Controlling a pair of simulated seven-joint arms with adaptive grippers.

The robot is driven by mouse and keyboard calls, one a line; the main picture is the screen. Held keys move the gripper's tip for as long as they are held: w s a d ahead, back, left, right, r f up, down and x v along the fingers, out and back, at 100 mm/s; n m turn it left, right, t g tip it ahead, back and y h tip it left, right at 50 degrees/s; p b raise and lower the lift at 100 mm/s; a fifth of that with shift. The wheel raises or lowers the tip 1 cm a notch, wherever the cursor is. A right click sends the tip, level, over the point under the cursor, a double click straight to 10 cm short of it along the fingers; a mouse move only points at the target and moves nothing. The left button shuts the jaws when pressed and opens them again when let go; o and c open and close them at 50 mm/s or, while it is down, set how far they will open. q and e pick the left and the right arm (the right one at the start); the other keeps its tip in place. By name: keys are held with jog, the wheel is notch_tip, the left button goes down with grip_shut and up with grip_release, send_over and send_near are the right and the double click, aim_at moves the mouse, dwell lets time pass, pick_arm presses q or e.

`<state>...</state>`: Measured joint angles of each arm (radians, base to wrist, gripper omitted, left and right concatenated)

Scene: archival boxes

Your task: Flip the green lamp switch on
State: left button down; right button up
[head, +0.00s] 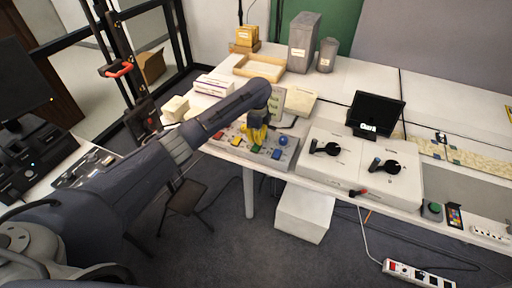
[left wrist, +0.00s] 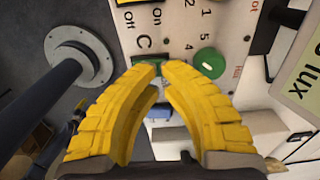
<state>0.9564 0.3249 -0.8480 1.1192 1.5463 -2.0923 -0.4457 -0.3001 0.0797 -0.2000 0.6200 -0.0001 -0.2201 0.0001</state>
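The control panel (head: 228,148) lies on the front left of the long table, with several coloured switches on it. A green switch (head: 256,148) is at its front edge, just below my left gripper (head: 256,136). In the left wrist view, a dark green switch part (left wrist: 156,59) shows beside the letter C, just beyond the tips of my left gripper (left wrist: 161,68). The yellow fingertips nearly meet, and I see nothing held between them. Contact with the switch cannot be told. A round green lamp or knob (left wrist: 210,62) sits to the right of the fingertips. My right gripper is out of view.
White boxes with black handles (head: 330,158) stand to the right. An open tray (head: 262,72) lies behind.

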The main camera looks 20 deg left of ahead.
pick_arm(q)
jog(key=shift+f, duration=1.2)
dwell(0.7)
jog(key=shift+r, duration=3.5)
